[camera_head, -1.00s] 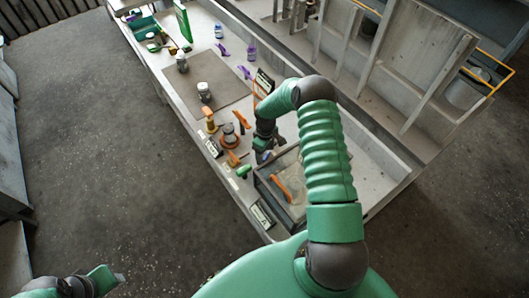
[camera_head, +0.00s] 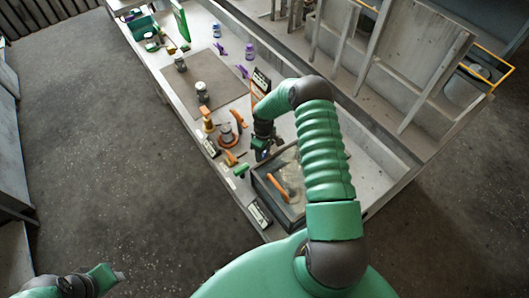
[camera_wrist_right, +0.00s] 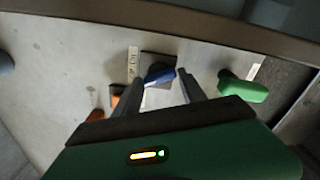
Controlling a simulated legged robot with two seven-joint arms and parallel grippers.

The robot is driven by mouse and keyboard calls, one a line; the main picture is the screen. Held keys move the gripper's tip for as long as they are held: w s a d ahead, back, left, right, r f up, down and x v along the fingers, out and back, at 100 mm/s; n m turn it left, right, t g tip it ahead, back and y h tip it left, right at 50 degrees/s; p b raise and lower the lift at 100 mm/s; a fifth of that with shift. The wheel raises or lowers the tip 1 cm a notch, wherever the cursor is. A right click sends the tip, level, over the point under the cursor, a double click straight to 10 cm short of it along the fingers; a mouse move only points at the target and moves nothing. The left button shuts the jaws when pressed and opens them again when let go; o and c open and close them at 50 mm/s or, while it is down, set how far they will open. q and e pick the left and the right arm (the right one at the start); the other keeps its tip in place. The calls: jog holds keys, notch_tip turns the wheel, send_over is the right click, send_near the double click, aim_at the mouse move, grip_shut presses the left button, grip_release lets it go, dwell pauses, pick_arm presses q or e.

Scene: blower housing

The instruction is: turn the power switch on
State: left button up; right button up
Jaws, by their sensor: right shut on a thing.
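In the right wrist view, a small blue lever (camera_wrist_right: 158,73) stands on a dark square plate (camera_wrist_right: 157,95) with a white label beside it. I take it to be the power switch; its label is too blurred to read. My right gripper (camera_wrist_right: 161,78) is shut on the blue lever, with one finger on each side. In the head view, my right gripper (camera_head: 261,148) is over the near part of the bench, and the arm partly hides the lever. My left gripper (camera_head: 108,277) is at the lower left, away from the bench; its jaws are unclear.
A green handle (camera_wrist_right: 243,90) is right of the blue lever in the wrist view. Orange handles (camera_head: 232,158) stand nearby. An open-looking box with an orange tool (camera_head: 278,186) is close to my right arm. Jars and a mat (camera_head: 222,88) lie farther along the bench.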

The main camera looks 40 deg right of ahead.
jog(key=shift+s+a+f, duration=0.1)
jog(key=shift+s+f, duration=0.1)
jog(key=m+b, duration=0.1)
jog(key=m, duration=0.1)
jog(key=shift+f+m+b, duration=0.1)
jog(key=shift+m+b, duration=0.3)
jog(key=m+b, duration=0.1)
jog(key=m, duration=0.1)
jog(key=shift+m, duration=0.4)
jog(key=m+b, duration=0.1)
jog(key=m, duration=0.2)
jog(key=shift+s+b, duration=0.1)
jog(key=shift+b, duration=0.2)
pick_arm(q)
jog(key=shift+s+b+x, duration=0.2)
jog(key=shift+s+x, duration=0.05)
jog(key=shift+x, duration=1.1)
jog(key=shift+s+b+x, duration=0.2)
jog(key=shift+x, duration=1.15)
pick_arm(e)
jog(key=shift+m, duration=1.6)
pick_arm(q)
jog(key=shift+a+f, duration=0.1)
jog(key=shift+a, duration=0.05)
pick_arm(e)
jog(key=o, duration=1.3)
jog(key=shift+c, duration=0.2)
jog(key=shift+o, duration=0.4)
